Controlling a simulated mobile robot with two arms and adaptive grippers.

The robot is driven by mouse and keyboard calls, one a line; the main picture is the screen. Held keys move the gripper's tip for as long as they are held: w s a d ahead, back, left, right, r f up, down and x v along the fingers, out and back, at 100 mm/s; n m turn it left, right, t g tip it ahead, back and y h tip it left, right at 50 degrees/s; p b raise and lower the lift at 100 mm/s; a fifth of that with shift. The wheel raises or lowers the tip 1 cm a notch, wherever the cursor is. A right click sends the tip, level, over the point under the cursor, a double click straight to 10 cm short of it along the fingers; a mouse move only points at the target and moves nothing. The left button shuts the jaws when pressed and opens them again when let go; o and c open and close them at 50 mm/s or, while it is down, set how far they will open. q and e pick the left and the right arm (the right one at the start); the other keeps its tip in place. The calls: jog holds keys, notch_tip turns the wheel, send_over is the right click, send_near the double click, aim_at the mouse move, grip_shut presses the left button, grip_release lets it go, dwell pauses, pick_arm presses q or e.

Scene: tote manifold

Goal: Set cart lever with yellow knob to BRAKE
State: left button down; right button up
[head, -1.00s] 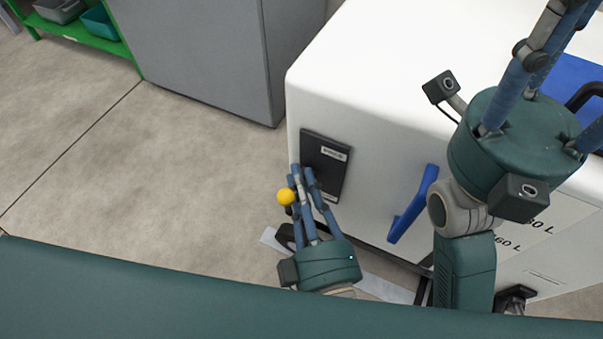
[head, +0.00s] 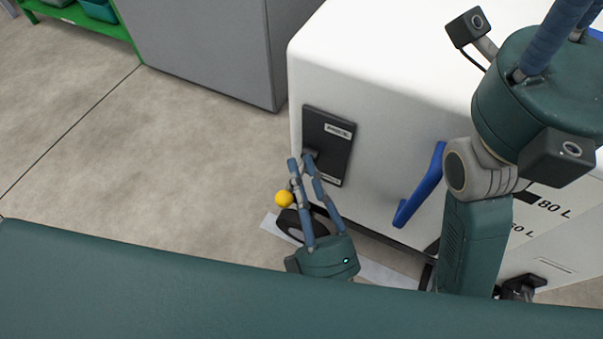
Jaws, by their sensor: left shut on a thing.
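The cart (head: 385,125) is a large white box. A dark lever plate (head: 337,150) is on its side face, with a small white label near its top and another near its bottom; I cannot read them clearly. The yellow knob (head: 284,199) stands out to the lower left of the plate. My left gripper (head: 301,162) reaches up from below in front of the plate, its blue fingers shut on the lever just behind the knob. The fingers hide most of the lever's shaft. My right gripper (head: 545,85) is over the cart at the right, its fingertips out of frame.
A blue handle (head: 420,186) sticks out of the cart face right of the plate. A dark wheel (head: 300,226) shows below. A grey cabinet (head: 205,45) and a green rack (head: 85,25) stand behind. The floor left of the cart is clear.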

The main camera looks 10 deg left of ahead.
pick_arm(q)
jog(key=shift+f, duration=0.15)
dwell(0.3)
jog(key=c, duration=1.9)
grip_release()
jog(key=shift+o, duration=0.2)
jog(key=v, duration=0.7)
jog(key=shift+s, duration=0.2)
